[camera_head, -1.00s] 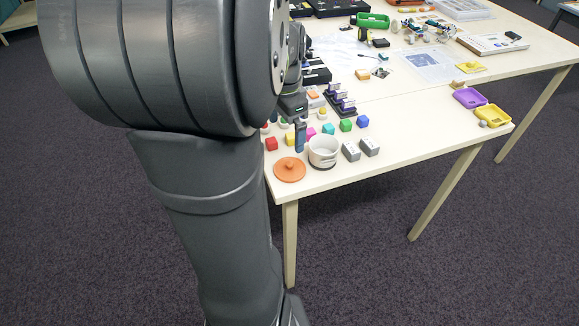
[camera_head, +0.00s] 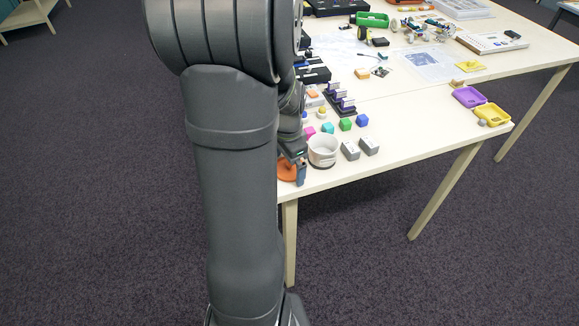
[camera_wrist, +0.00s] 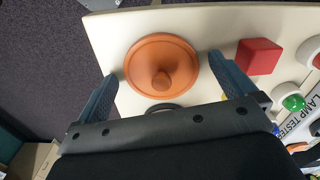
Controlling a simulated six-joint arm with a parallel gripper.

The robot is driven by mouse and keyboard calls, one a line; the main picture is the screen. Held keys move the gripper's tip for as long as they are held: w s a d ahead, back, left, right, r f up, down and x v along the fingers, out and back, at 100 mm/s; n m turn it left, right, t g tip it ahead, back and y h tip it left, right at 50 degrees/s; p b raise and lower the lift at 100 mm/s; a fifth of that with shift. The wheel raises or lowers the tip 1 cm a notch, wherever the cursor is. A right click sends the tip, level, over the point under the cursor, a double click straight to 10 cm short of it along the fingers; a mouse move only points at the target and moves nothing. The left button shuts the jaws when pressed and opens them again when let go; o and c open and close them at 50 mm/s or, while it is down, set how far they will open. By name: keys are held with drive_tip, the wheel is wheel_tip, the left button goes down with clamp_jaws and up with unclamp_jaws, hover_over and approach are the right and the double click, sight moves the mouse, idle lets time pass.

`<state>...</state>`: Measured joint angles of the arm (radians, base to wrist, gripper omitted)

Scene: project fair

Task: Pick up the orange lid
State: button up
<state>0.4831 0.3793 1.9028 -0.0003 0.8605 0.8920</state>
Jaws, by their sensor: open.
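The orange lid (camera_wrist: 148,60) is a round disc with a knob in its middle. In the wrist view it lies flat on the table near the corner, between the two fingers of my open gripper (camera_wrist: 165,78). Clear gaps show between the lid's rim and the fingers. In the head view the lid (camera_head: 286,170) is mostly hidden behind my arm and gripper (camera_head: 299,172). The fingers appear low at the lid, but their exact height is hard to tell.
A white pot (camera_head: 322,150) stands right of the lid, with two grey blocks (camera_head: 359,148) beyond it. A red cube (camera_wrist: 258,56) sits close to one finger. A green button (camera_wrist: 293,102) is nearby. The table edge (camera_wrist: 98,38) runs close to the lid.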

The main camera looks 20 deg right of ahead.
drive_tip(key=shift+c, duration=0.2)
drive_tip(key=c, duration=0.9)
drive_tip(key=shift+o, duration=0.2)
wheel_tip(320, 180, up, 9)
drive_tip(key=shift+d+r, duration=0.1)
drive_tip(key=d+r+m, duration=0.1)
drive_tip(key=d+r, duration=0.3)
drive_tip(key=d, duration=0.5)
drive_tip(key=shift+w+d+f, duration=0.1)
drive_tip(key=shift+d+f, duration=0.05)
drive_tip(key=shift+f, duration=1.4)
drive_tip(key=shift+w+d+f, duration=0.1)
drive_tip(key=shift+d+f, duration=0.05)
drive_tip(key=shift+f, duration=1.35)
